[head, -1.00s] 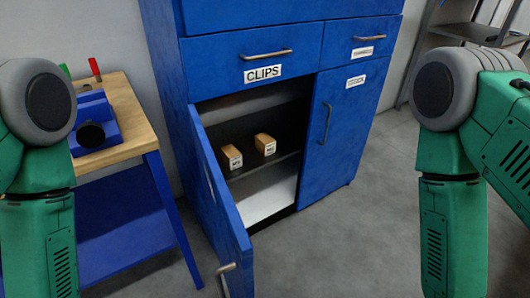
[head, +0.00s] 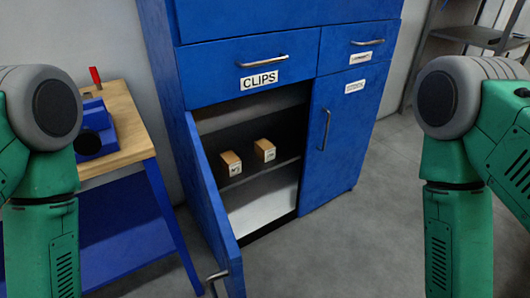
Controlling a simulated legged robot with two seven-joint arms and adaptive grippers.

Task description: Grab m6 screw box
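Two small tan boxes with white labels sit side by side on the dark shelf inside the open lower left compartment of the blue cabinet (head: 262,125). The left box (head: 230,160) stands a little nearer the open door, and the right box (head: 264,149) is just beside it with a gap between. The labels are too small to read, so I cannot tell which one is the m6 screw box. Both of my green arms show at the left and right edges, hanging downward. Neither gripper is in view.
The cabinet's left door (head: 212,215) is swung open toward me. The right door (head: 338,130) is shut. A wooden-topped workbench (head: 125,110) with a blue vise (head: 97,130) stands at the left. The grey floor (head: 370,240) in front is clear. A grey shelf rack (head: 480,38) stands at the back right.

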